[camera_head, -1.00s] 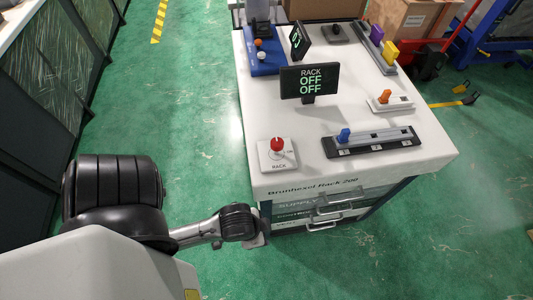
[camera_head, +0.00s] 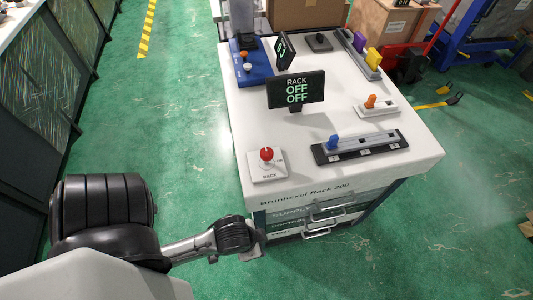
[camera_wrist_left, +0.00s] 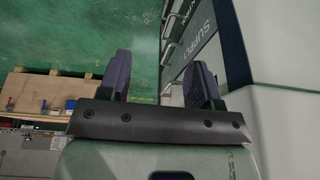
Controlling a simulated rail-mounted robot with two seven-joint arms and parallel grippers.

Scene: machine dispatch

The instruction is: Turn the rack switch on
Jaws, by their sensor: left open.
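The rack switch is a red knob (camera_head: 266,154) on a white square plate (camera_head: 268,172) labelled RACK, at the front left corner of the white cabinet top. A dark display (camera_head: 296,90) behind it reads RACK OFF OFF. My left arm comes in from the lower left, and its gripper (camera_head: 256,240) is low beside the cabinet's front left corner, below the switch. In the left wrist view my left gripper (camera_wrist_left: 160,85) is open and empty, with its fingers wide apart beside the cabinet's drawer side. The switch is not in that view. My right gripper is not in view.
The white cabinet top (camera_head: 320,190) also holds a slider with a blue knob (camera_head: 334,142), an orange switch (camera_head: 370,101), a blue unit (camera_head: 248,68) and purple and yellow levers. Drawer handles (camera_head: 325,212) stick out in front. Green floor is open at the left.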

